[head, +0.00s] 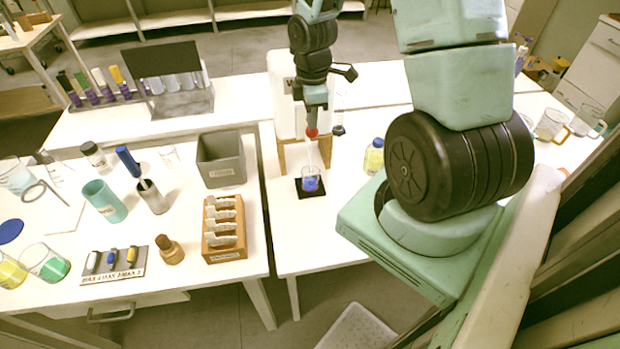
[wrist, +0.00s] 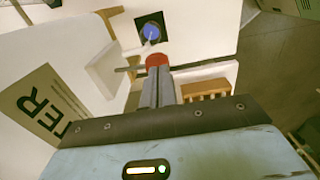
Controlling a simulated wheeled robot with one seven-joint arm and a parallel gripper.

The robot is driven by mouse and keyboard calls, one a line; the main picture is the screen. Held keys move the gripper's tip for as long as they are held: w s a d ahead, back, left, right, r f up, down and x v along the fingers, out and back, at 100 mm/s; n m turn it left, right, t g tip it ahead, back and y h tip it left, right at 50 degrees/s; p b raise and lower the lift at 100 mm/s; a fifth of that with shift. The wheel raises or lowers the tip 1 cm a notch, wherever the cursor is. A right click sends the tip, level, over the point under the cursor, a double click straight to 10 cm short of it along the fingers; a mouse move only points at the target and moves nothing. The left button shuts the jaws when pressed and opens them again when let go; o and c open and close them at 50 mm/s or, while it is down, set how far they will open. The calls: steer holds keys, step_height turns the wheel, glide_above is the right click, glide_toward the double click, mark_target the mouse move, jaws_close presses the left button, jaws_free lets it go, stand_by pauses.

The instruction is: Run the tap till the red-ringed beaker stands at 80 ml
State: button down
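The tap's red knob (head: 311,132) is on the front of a white water tank (head: 284,97). My gripper (head: 318,104) reaches down to it. In the wrist view, my gripper's fingers (wrist: 157,80) are together, with their tips at the red knob (wrist: 157,60); the exact contact is hidden. A thin pale stream (head: 308,158) runs down from the tap. The beaker (head: 311,182) stands below it on a black pad (head: 301,193) and holds blue liquid. It also shows in the wrist view (wrist: 152,31). Its red ring and scale marks are too small to read.
A wooden stand (head: 291,156) is under the tank. A yellow-liquid bottle (head: 374,157) stands to the right. A wooden rack (head: 223,229), a grey bin (head: 221,160) and several vessels fill the left table. The white tabletop (head: 292,241) in front of the pad is clear.

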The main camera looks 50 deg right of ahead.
steer(key=shift+f+b, duration=0.9)
steer(key=shift+f, duration=0.4)
steer(key=shift+r+p, duration=0.45)
steer(key=shift+p, duration=0.1)
stand_by(2.0)
step_height(320, 180, up, 8)
steer(key=p, duration=0.7)
steer(key=shift+f, duration=0.35)
